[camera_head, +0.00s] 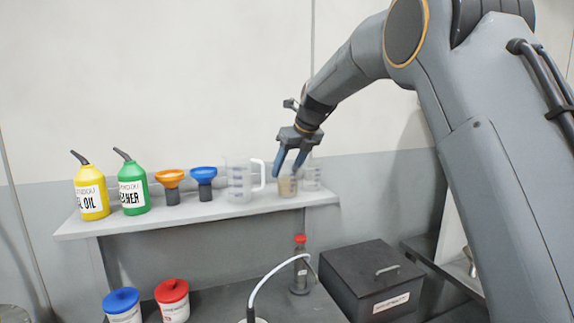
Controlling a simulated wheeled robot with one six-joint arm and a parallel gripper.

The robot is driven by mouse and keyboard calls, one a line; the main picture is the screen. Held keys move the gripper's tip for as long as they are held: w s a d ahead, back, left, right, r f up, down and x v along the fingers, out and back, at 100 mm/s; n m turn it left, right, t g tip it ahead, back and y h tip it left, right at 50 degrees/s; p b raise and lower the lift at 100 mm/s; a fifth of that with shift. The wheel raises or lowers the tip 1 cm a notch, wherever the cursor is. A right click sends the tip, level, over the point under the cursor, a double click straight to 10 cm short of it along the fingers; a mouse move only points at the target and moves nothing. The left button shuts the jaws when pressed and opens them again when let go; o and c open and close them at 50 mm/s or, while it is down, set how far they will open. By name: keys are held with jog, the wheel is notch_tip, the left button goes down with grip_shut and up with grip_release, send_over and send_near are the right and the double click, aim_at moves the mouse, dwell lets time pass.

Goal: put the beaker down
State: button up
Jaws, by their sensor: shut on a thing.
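A small clear beaker (287,187) with tan contents is near the right end of the grey shelf (215,211). My gripper (289,172) points down at it from above, with its blue fingers on either side of the beaker's upper part. The gripper is shut on the beaker. The beaker looks upright, and its base is at the height of the shelf top. I cannot tell whether the base touches the shelf.
A large clear jug (239,184) with a white handle stands close left of the beaker. Another clear vessel (312,178) stands close right. Funnels, a green can (133,190) and a yellow can (91,196) fill the shelf's left. A black box (370,279) sits below.

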jog(key=o, duration=1.6)
jog(key=shift+o, duration=0.2)
jog(key=b+v, duration=0.4)
jog(key=v, duration=0.8)
